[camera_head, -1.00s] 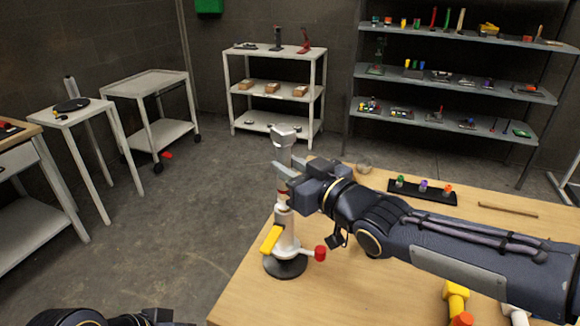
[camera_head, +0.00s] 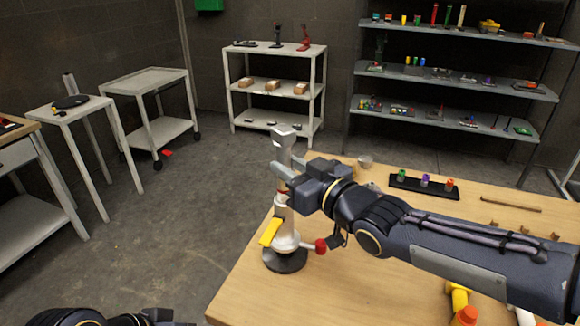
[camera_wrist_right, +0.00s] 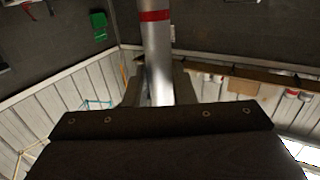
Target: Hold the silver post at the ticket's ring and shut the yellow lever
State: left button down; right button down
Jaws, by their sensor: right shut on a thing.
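The silver post (camera_head: 283,150) stands upright with a pale block head on a white body (camera_head: 285,228) and a round dark base (camera_head: 285,260) at the table's left edge. My right gripper (camera_head: 283,178) is shut on the post below its head. A red ring shows just below the fingers, and the wrist view shows a red ring (camera_wrist_right: 155,15) on the post (camera_wrist_right: 159,65) beyond the jaws. The yellow lever (camera_head: 270,232) sticks out at the body's left, slanting. A red knob (camera_head: 320,246) is on its right. My left gripper (camera_head: 152,317) is barely in frame, its fingers unclear. No ticket is visible.
The wooden table (camera_head: 240,300) has a black strip with coloured knobs (camera_head: 424,187), a wooden stick (camera_head: 510,203) and a small grey cup (camera_head: 365,161). Shelves and carts stand behind.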

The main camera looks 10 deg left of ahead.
jog(key=shift+f+b, duration=1.8)
jog(key=shift+f, duration=0.05)
jog(key=c, duration=1.1)
grip_release()
jog(key=shift+c, duration=0.2)
